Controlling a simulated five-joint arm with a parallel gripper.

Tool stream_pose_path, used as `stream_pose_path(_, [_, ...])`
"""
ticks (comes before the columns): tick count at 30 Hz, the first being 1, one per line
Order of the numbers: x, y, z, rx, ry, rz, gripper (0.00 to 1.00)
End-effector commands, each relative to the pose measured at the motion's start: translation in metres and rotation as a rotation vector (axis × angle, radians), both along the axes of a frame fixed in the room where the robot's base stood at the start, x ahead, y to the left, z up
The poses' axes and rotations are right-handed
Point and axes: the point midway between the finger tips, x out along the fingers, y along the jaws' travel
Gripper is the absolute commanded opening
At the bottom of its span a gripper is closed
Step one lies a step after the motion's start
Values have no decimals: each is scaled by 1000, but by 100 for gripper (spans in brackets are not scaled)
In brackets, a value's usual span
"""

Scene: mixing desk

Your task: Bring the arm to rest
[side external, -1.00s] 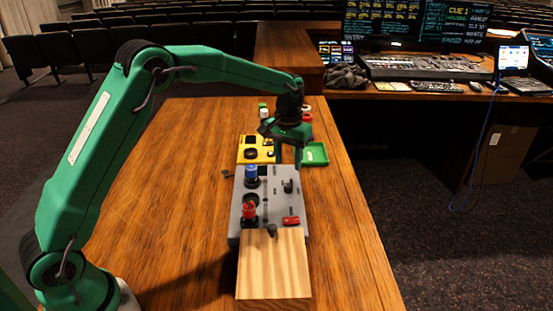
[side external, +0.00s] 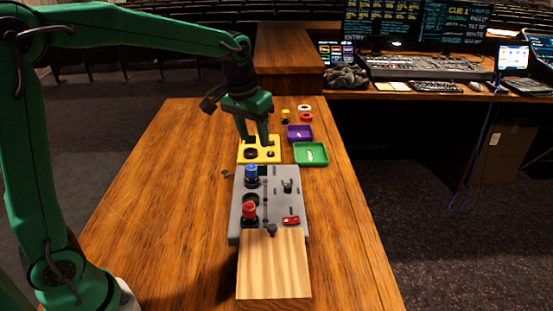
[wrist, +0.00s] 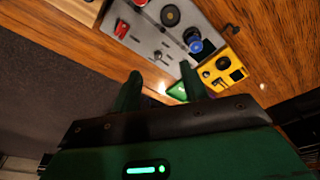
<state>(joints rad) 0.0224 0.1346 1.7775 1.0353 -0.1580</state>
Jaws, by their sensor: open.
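My gripper (side external: 256,140) is open, fingers pointing down, and hangs above the yellow plate (side external: 249,160) at the far end of the desk in the side view. Nothing shows between its fingers. In the wrist view my gripper (wrist: 159,76) shows two green fingers spread apart, with the grey panel (wrist: 158,37) beyond them. My arm is raised at the upper left, its elbow at the picture's edge.
The grey panel (side external: 275,205) carries a blue knob (side external: 251,172), a red knob (side external: 249,211) and a red switch (side external: 291,221). A wooden block (side external: 273,270) stands in front. A green tray (side external: 311,154) and purple tray (side external: 299,133) lie right. The desk's left side is clear.

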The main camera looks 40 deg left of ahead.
Motion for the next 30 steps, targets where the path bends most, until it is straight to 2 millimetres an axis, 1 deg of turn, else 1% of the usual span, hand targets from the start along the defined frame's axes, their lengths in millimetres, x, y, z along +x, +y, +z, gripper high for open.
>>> stream_pose_path(1, [-11, 1, 7, 1, -17, -5, 44])
stream_pose_path(6, [-45, 3, 22, 6, -60, -24, 44])
stream_pose_path(10, [-71, 4, 30, 10, -94, -40, 44])
stream_pose_path(16, [-111, 6, 36, 17, -146, -62, 44])
stream_pose_path(22, [-150, 8, 34, 26, -197, -84, 44])
stream_pose_path(27, [-181, 9, 27, 36, -241, -102, 44])
stream_pose_path(30, [-196, 9, 22, 41, -262, -111, 44])
